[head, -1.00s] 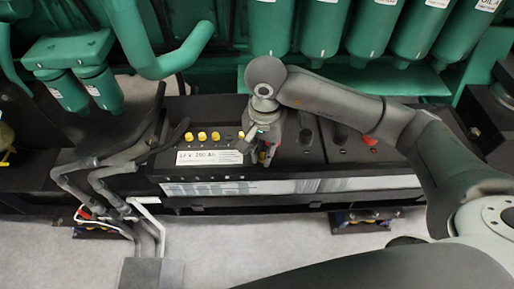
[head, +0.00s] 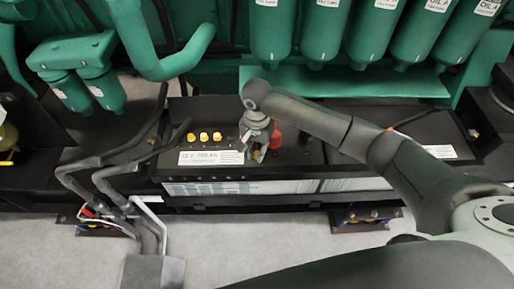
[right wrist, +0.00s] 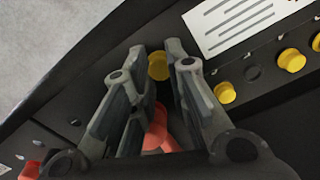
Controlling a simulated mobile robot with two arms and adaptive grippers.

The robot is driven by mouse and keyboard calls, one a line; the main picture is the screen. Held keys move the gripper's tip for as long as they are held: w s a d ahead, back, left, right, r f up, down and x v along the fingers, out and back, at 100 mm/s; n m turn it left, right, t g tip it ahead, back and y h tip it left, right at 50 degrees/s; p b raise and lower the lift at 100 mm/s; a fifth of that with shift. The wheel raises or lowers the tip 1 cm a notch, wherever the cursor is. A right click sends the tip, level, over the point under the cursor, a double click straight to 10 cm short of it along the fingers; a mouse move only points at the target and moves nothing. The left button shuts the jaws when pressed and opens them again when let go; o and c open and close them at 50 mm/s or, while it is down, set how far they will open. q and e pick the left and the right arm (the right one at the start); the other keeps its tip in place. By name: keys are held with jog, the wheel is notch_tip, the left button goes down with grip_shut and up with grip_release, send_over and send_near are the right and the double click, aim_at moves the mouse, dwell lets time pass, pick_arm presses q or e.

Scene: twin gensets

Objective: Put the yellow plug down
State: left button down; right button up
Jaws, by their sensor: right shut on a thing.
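My right gripper (head: 256,154) is low over the battery (head: 312,150) top, just right of the white label. In the right wrist view a round yellow plug (right wrist: 158,66) sits between its two fingertips, and the gripper is shut on it. I cannot tell whether the plug touches the battery. In the head view the fingers mostly hide it. More yellow plugs (head: 203,136) stand in a row to the left, and some show in the right wrist view (right wrist: 291,60), with a dark empty hole (right wrist: 253,72) between two of them. My left gripper is out of view.
A red cap (head: 276,139) stands close right of the gripper; it shows between the fingers in the right wrist view (right wrist: 160,130). The white label (head: 210,157) lies on the battery front. Dark cables (head: 85,165) are at left; green filters (head: 320,35) hang behind.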

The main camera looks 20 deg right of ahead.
jog(key=shift+f+b, duration=0.2)
jog(key=shift+b, duration=0.1)
jog(key=o, duration=0.8)
jog(key=shift+r, duration=0.1)
notch_tip(320, 180, up, 12)
jog(key=shift+r+b, duration=0.2)
jog(key=shift+b, duration=0.1)
